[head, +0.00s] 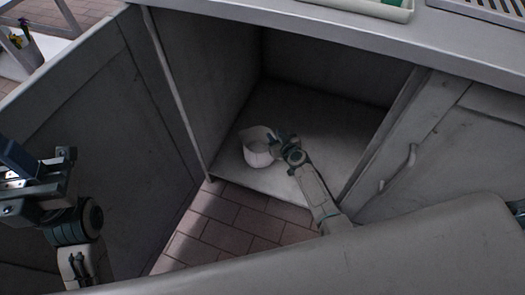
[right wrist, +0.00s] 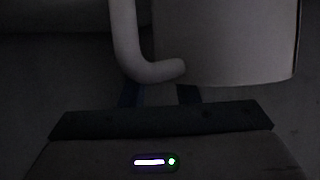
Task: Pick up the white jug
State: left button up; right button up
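The white jug (head: 258,147) stands upright on the floor of the open cabinet, near its front left. My right gripper (head: 278,140) is at the jug's right side, inside the cabinet. In the right wrist view, the jug's body (right wrist: 228,45) and its curved handle (right wrist: 128,45) are close in front of my right gripper (right wrist: 158,95). Its two dark fingers are apart with a gap between them, and their tips are partly hidden by the handle. I see no firm hold on it. My left gripper (head: 42,160) is at the left, away from the jug, with its fingers apart.
The cabinet's door (head: 110,125) stands open at the left, and its side wall bounds the opening. A countertop (head: 340,45) runs above with a tray (head: 365,10) on it. A closed panel with a handle (head: 398,168) is at the right. Tiled floor (head: 225,225) lies in front.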

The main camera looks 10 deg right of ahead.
grip_shut()
jog(key=shift+r, duration=0.1)
